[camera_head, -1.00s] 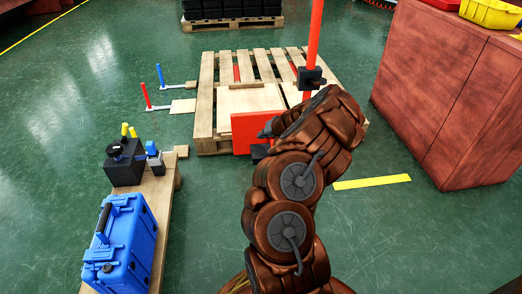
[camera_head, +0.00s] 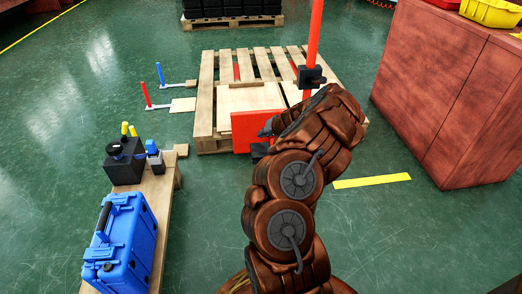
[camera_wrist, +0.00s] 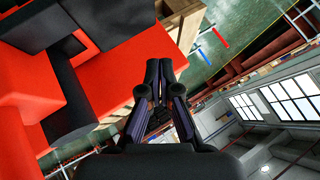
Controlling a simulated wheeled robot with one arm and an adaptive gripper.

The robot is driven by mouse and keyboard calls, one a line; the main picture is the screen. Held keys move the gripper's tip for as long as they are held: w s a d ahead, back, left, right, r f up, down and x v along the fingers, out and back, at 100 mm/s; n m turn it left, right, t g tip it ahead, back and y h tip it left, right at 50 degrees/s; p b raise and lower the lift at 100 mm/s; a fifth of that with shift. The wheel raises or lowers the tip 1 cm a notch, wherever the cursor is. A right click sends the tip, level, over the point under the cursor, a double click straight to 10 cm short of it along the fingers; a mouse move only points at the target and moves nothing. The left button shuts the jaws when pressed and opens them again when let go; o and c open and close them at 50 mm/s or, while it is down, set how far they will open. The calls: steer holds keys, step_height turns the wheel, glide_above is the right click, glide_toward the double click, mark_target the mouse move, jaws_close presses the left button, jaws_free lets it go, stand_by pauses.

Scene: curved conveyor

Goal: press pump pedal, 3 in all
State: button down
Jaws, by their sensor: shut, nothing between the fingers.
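A red lift with an upright red post (camera_head: 314,35) and a broad red plate (camera_head: 245,131) stands at the near side of the wooden pallet. A small black part (camera_head: 259,150) shows low beside the red plate; I cannot tell for sure that it is the pump pedal. My gripper is mostly hidden by my arm in the head view, close to the red plate. In the wrist view my gripper (camera_wrist: 160,72) is shut and empty. Red surfaces (camera_wrist: 130,70) and black blocks (camera_wrist: 72,118) of the lift lie to its left; contact is unclear.
The wooden pallet (camera_head: 204,115) lies behind the lift. A bench (camera_head: 167,200) at left bears a blue case (camera_head: 122,243) and a black device (camera_head: 122,168). Red (camera_head: 147,95) and blue (camera_head: 160,74) levers stand left of the pallet. A red-brown cabinet (camera_head: 440,95) stands at right.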

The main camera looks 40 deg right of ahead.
stand_by(0.8)
steer(key=w+a+r+n+y+p, duration=0.1)
steer(key=w+a+r+n+y, duration=0.15)
steer(key=a+r, duration=0.45)
steer(key=w+a+r+n+y, duration=0.1)
steer(key=w+a+r+y, duration=0.2)
steer(key=a, duration=0.8)
steer(key=s+a+r+n+g+y+p, duration=0.15)
steer(key=s+a+r, duration=0.25)
steer(key=a, duration=0.5)
steer(key=s+a+r+n+g+h, duration=0.1)
steer(key=s+a+r+n+g, duration=0.2)
steer(key=a, duration=0.6)
steer(key=s+a+r+n+g+y, duration=0.15)
steer(key=s+a+r, duration=0.3)
steer(key=a, duration=0.45)
steer(key=s+a+n+g+h+p, duration=0.1)
steer(key=s+a+g+h, duration=0.2)
steer(key=s, duration=0.9)
steer(key=s+d+g+h+p, duration=0.1)
steer(key=s+d+g+h, duration=0.1)
steer(key=s, duration=0.8)
steer(key=s+d+r+g+h, duration=0.1)
steer(key=s+h, duration=0.1)
steer(key=s, duration=0.9)
steer(key=shift+d+r+m+g+p, duration=0.25)
steer(key=shift+d+m+g+p, duration=0.1)
steer(key=shift+m+g+p, duration=0.1)
